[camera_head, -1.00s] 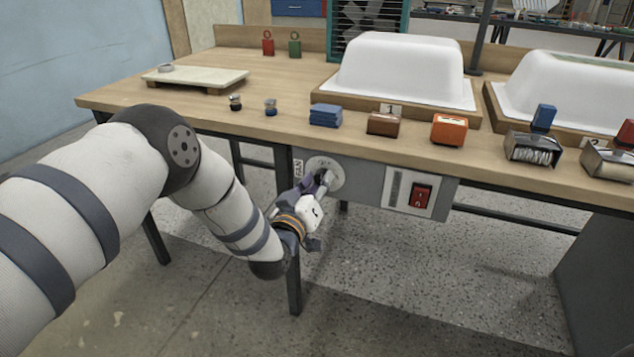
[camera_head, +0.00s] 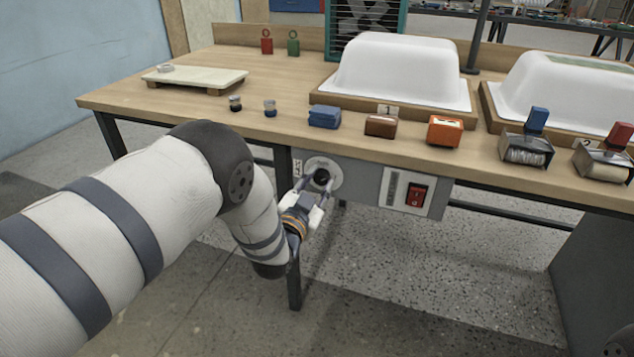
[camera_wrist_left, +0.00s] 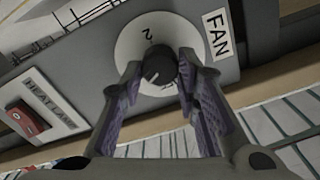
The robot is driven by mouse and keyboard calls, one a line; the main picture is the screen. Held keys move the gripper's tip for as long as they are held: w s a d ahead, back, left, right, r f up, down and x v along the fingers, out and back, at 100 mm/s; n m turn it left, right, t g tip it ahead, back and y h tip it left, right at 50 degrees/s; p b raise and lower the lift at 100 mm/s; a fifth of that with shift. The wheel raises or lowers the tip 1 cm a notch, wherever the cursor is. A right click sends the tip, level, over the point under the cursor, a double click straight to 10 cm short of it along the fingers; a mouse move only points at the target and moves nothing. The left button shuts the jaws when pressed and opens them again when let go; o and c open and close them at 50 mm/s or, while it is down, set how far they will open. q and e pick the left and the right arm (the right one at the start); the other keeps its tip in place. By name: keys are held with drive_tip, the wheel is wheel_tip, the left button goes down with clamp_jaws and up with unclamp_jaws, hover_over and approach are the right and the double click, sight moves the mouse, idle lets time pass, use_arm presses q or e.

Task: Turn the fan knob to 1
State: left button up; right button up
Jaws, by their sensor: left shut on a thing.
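The fan knob (camera_head: 321,176) is a black round knob on a white dial plate (camera_head: 333,169) set in the grey panel under the table's front edge. In the left wrist view the knob (camera_wrist_left: 158,69) has a pale pointer mark, and a "2" shows on the dial (camera_wrist_left: 138,48); other numbers are hidden. A "FAN" label (camera_wrist_left: 217,34) is beside the dial. My left gripper (camera_head: 318,180) faces the panel with one finger on each side of the knob, shut on it.
A red rocker switch (camera_head: 416,195) on a plate, labelled as a heat lamp, is right of the dial. Above, the wooden tabletop (camera_head: 190,112) carries blocks, small jars and white tub shells (camera_head: 405,68). A table leg (camera_head: 293,285) stands close to my left gripper.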

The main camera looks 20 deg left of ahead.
use_arm(q)
drive_tip(key=m, duration=0.5)
drive_tip(key=shift+f, duration=0.1)
drive_tip(key=shift+m, duration=0.3)
idle(0.4)
drive_tip(key=o, duration=1.2)
drive_tip(key=shift+c, duration=0.2)
drive_tip(key=s, duration=1.2)
drive_tip(key=shift+a, duration=0.2)
